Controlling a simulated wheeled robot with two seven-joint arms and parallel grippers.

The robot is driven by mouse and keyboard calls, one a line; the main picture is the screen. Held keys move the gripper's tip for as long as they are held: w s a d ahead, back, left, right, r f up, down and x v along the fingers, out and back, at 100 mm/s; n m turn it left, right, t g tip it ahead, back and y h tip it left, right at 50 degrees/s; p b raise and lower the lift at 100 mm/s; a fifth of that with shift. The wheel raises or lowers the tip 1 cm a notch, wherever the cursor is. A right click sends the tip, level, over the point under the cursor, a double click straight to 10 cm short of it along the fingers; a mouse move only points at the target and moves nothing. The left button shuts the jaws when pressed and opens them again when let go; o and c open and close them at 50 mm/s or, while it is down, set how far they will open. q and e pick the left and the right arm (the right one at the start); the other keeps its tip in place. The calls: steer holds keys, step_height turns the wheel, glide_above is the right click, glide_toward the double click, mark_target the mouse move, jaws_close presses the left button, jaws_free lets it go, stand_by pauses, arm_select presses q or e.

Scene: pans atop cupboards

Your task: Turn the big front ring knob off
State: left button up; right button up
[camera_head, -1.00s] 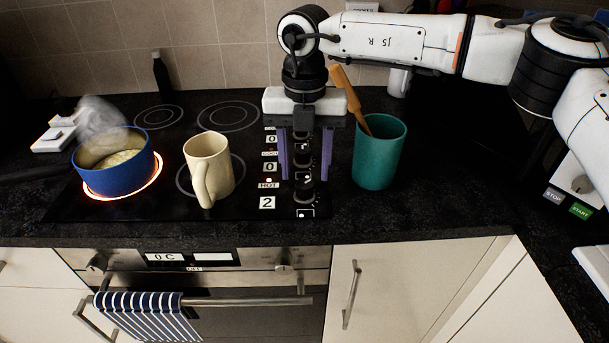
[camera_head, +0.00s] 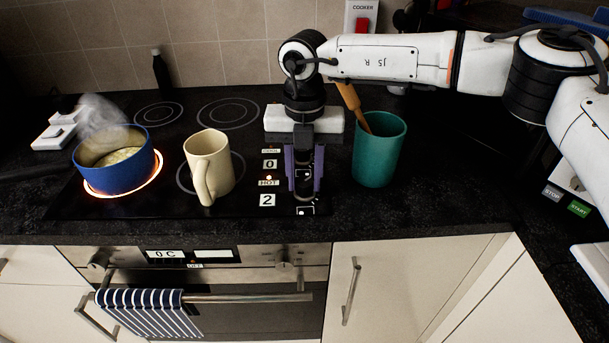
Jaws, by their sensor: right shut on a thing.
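The black cooktop (camera_head: 225,207) has a column of dark control knobs on its right side. My right gripper (camera_head: 304,188) points down with its purple fingers shut on a dark control knob (camera_head: 304,172) near the front of that column; the fingers hide most of it. A label beside it reads 2 (camera_head: 267,200), with a HOT label and a 0 behind it. The front left ring (camera_head: 152,182) glows orange under a blue pot (camera_head: 118,175), which steams. My left gripper is not in view.
A cream mug (camera_head: 209,165) stands on the cooktop left of the knobs. A teal holder (camera_head: 380,155) with a wooden utensil stands close to the right of my gripper. A dark bottle (camera_head: 160,72) stands at the back. The counter front right of the holder is clear.

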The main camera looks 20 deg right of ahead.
mark_target(305, 181)
steer(key=n+b, duration=0.1)
steer(key=n, duration=0.3)
steer(key=shift+n, duration=0.4)
steer(key=shift+n+b, duration=0.6)
steer(key=shift+n, duration=2)
steer(key=o, duration=1)
steer(key=shift+o, duration=0.2)
step_height(305, 181, up, 10)
steer(key=shift+r+b, duration=0.2)
steer(key=shift+b, duration=0.2)
